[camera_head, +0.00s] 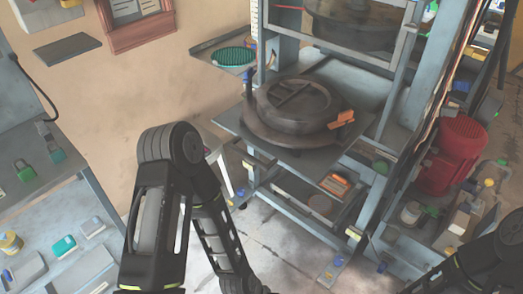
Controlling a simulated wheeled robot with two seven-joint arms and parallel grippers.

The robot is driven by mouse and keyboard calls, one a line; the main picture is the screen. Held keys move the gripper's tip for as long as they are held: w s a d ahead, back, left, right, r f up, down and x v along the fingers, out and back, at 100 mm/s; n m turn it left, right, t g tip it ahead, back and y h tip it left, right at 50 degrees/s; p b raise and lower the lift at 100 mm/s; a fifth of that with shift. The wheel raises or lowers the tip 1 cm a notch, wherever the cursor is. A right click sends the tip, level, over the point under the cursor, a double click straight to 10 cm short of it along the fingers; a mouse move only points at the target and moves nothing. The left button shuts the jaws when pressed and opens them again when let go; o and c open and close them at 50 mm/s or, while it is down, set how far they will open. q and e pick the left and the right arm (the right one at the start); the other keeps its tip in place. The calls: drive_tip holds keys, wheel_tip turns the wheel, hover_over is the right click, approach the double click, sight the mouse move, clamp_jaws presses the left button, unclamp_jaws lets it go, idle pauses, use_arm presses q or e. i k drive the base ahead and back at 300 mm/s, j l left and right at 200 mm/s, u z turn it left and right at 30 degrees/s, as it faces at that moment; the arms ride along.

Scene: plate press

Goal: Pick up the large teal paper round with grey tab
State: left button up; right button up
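A dark teal-green round (233,56) with a ribbed or patterned top lies on a small grey side shelf (204,48) left of the press. It is the only teal round that I can make out. I cannot tell at this size whether it is paper or has a grey tab. My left arm rises in the lower middle and bends back down out of the bottom edge, so its gripper is out of view. My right arm shows only in the bottom right corner, and its gripper is also out of view. Neither arm touches the round.
The press frame (262,92) holds a dark round plate (292,108) with an orange part (341,119) beside it. A bench (62,185) with padlocks and small boxes stands at left. A red motor (453,155) stands at right. Some floor (290,250) is clear.

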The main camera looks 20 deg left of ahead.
sight(231, 57)
drive_tip(key=i+j+z, duration=0.15)
drive_tip(key=j, duration=0.2)
drive_tip(key=i+j+z, duration=0.1)
drive_tip(key=j, duration=0.3)
drive_tip(key=i+j+z, duration=0.15)
drive_tip(key=j, duration=0.25)
drive_tip(key=i+j+z, duration=0.1)
drive_tip(key=j, duration=0.35)
drive_tip(key=i+j+z, duration=0.15)
drive_tip(key=j, duration=0.25)
drive_tip(key=i+j+z, duration=0.1)
drive_tip(key=j, duration=0.35)
